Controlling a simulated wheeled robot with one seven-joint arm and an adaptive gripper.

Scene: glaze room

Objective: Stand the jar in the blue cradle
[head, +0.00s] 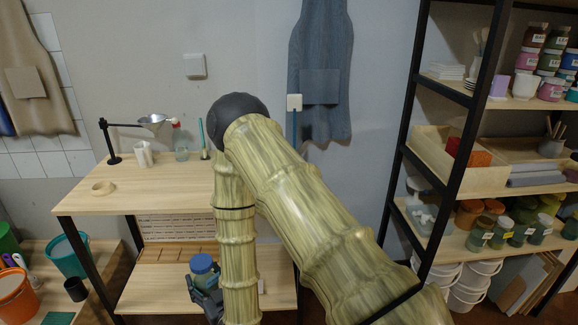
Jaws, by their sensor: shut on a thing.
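The jar (204,268) is blue and stands about upright at the lower shelf of the wooden bench. My dark gripper (205,291) is shut on it from below and in front, so its lower part is partly hidden. I cannot tell whether the jar touches the shelf or is held above it. I cannot make out the blue cradle in this view; my arm covers part of the bench and shelf.
A black-framed rack (448,190) stands right, buckets (67,254) left.

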